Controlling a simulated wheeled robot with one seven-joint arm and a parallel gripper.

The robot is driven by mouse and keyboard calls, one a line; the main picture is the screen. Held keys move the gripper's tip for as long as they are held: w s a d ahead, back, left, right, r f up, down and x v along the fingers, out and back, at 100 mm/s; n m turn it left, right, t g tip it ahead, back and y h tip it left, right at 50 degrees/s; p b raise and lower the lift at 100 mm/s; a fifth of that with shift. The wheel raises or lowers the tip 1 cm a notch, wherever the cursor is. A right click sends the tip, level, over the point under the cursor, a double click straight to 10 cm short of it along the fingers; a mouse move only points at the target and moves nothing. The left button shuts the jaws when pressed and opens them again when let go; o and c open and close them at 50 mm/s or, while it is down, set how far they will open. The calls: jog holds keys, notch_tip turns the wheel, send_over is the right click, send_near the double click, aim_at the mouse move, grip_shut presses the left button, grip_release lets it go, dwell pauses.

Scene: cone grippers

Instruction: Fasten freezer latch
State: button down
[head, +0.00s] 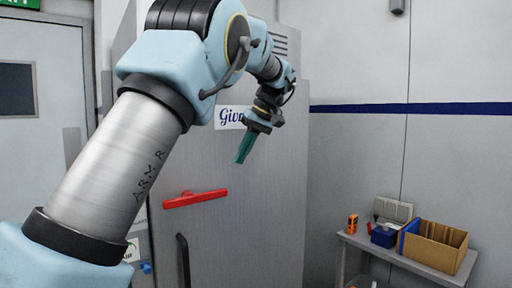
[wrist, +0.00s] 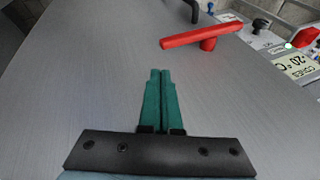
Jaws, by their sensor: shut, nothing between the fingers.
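The freezer (head: 255,220) is a tall grey cabinet in the middle of the head view. Its red latch handle (head: 195,198) lies nearly level across the door, its right end slightly higher. In the wrist view the red latch (wrist: 205,36) is at the upper right, on a round red pivot. My gripper (head: 243,148) has green fingers, shut and empty, in front of the door above and right of the latch. In the wrist view my gripper (wrist: 159,78) points towards the bare grey door surface (wrist: 90,80), apart from the latch.
A black door handle (head: 183,260) is below the latch. A small table (head: 400,255) at the right holds a cardboard box (head: 435,247), a blue box (head: 383,237) and an orange device (head: 352,223). A temperature label (wrist: 298,65) and knobs show at the wrist view's right.

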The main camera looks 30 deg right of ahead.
jog(key=shift+s+d+r, duration=0.25)
jog(key=shift+d+r, duration=0.35)
jog(key=shift+d, duration=0.3)
jog(key=shift+s+d+r, duration=0.2)
jog(key=shift+d+r, duration=0.4)
jog(key=shift+d, duration=0.25)
